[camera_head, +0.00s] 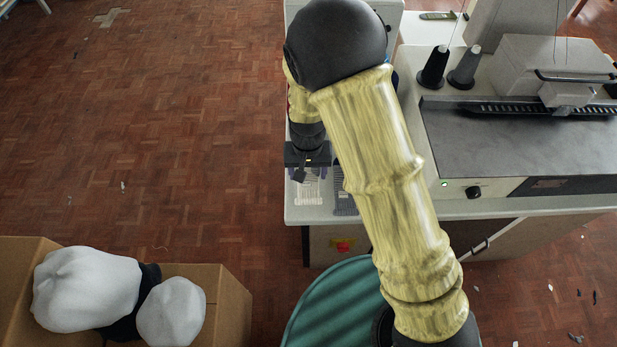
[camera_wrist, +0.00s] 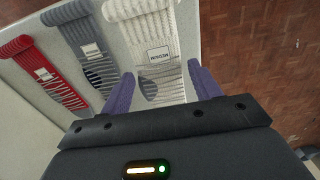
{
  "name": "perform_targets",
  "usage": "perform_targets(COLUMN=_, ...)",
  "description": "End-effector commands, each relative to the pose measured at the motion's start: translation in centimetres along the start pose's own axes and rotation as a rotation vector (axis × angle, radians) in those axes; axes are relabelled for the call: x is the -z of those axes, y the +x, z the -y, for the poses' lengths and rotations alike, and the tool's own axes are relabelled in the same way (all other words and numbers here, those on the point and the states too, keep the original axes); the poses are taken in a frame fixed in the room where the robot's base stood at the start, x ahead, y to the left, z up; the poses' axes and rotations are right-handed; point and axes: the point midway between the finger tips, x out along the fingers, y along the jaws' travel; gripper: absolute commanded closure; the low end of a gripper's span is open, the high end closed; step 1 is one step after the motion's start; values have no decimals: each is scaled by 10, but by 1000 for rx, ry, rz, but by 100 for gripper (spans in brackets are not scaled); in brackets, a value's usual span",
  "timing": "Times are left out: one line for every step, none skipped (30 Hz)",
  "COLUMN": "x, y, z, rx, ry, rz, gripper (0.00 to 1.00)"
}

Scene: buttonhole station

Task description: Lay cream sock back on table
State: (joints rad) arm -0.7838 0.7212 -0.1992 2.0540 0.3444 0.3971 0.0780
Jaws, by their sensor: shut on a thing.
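The cream sock (camera_wrist: 150,30) has a ribbed cuff and a label reading MEDIUM. It stretches from the top of the wrist view down between the two purple fingers of my gripper (camera_wrist: 161,88), which is shut on it. In the head view, the cream sock (camera_head: 308,192) shows below my gripper (camera_head: 308,172), close to the left edge of the white table (camera_head: 390,212). I cannot tell whether the sock touches the tabletop. The part of it under the gripper body is hidden.
A grey sock (camera_wrist: 82,40) and a red sock (camera_wrist: 45,72) lie beside the cream one. A sewing machine (camera_head: 560,65) and thread cones (camera_head: 433,68) stand to the right. A teal round seat (camera_head: 325,305) is in front. A cardboard box (camera_head: 235,300) holds white bundles.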

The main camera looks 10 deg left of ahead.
Motion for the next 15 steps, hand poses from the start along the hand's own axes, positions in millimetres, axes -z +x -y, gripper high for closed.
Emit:
perform_targets(x=0, y=3, z=0, rx=-1, ry=0, rz=2, gripper=62)
perform_targets(x=0, y=6, z=0, rx=-1, ry=1, rz=3, gripper=62)
perform_targets(x=-1, y=11, z=0, rx=-1, ry=2, rz=3, gripper=62)
perform_targets(x=-1, y=15, z=-1, rx=-1, ry=2, rz=3, gripper=62)
perform_targets(x=-1, y=20, z=-1, rx=-2, ry=2, rz=4, gripper=62)
perform_targets(x=-1, y=26, z=-1, rx=-1, ry=1, rz=4, gripper=62)
perform_targets(x=0, y=30, z=-1, rx=-2, ry=1, rz=3, gripper=62)
perform_targets(x=0, y=33, z=0, rx=-1, ry=1, rz=3, gripper=62)
perform_targets(x=0, y=36, z=0, rx=-1, ry=1, rz=2, gripper=62)
perform_targets(x=0, y=37, z=0, rx=0, ry=1, rz=1, gripper=62)
perform_targets(x=0, y=37, z=0, rx=0, ry=1, rz=1, gripper=62)
perform_targets(x=0, y=37, z=0, rx=0, ry=1, rz=0, gripper=62)
perform_targets(x=0, y=37, z=0, rx=1, ry=1, rz=0, gripper=62)
perform_targets(x=0, y=37, z=0, rx=0, ry=1, rz=0, gripper=62)
perform_targets(x=0, y=37, z=0, rx=0, ry=1, rz=0, gripper=62)
